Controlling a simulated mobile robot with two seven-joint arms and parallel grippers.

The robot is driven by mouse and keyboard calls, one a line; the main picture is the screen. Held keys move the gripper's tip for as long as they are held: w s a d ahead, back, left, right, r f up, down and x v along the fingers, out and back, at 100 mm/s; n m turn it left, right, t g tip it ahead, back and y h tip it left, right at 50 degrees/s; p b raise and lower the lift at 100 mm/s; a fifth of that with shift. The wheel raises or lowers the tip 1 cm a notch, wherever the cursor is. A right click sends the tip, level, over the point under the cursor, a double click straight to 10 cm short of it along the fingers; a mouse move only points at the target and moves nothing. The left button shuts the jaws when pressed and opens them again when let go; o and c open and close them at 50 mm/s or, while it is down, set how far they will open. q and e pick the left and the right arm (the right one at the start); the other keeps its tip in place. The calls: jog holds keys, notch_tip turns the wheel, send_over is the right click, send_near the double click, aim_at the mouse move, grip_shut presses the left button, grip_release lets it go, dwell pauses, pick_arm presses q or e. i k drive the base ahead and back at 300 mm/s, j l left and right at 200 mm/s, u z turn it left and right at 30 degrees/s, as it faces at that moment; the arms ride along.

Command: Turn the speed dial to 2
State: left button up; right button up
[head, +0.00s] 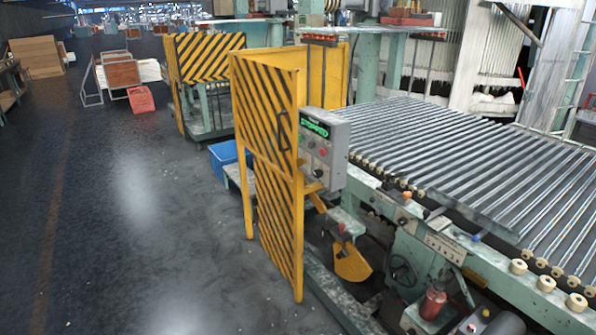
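A grey control box (333,160) is mounted at the edge of a yellow striped guard, near the middle of the head view. Its small display (314,128) has green lettering that appears to read STOPPED. Below the display are small buttons, including a red one (323,152). A dark round knob (319,173) sits low on the box face and looks like the speed dial. Its markings and setting are too small to read. Neither of my grippers is in view.
The yellow striped guard (266,130) stands just left of the box. A blue bin (223,158) is behind the guard. The grey floor (140,220) to the left is open.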

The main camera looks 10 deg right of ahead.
aim_at(318, 173)
jog(key=i+j, duration=0.35)
jog(key=j, duration=0.15)
jog(key=i+j, duration=0.35)
jog(key=j, duration=0.15)
